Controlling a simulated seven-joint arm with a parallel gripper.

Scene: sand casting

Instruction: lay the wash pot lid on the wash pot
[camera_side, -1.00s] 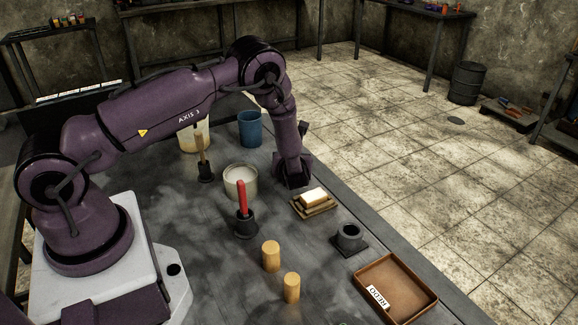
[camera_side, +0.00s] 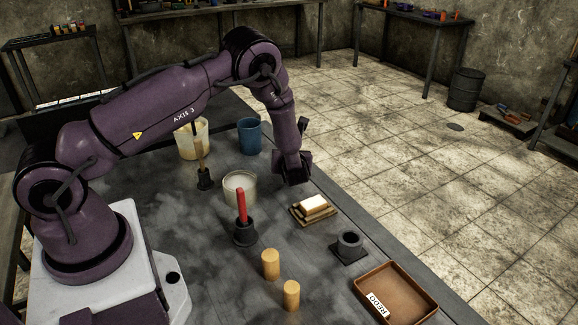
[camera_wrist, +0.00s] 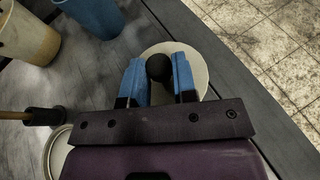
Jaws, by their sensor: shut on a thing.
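The wash pot lid (camera_wrist: 201,74) is a round cream disc with a black knob. My gripper (camera_wrist: 158,68) is shut on the knob between its blue fingertips, with the lid beneath. In the side view my gripper (camera_side: 292,168) is right of and behind the wash pot, and the lid is hidden there. The wash pot (camera_side: 240,188) is a pale round pot, open, with white contents. Part of its rim (camera_wrist: 49,150) shows at the lower left of the wrist view, apart from the lid.
A blue cup (camera_side: 249,135) and a cream bucket (camera_side: 193,140) stand behind. A red-handled tool (camera_side: 242,206) stands upright in front of the pot, a wooden-handled one (camera_side: 200,155) to its left.

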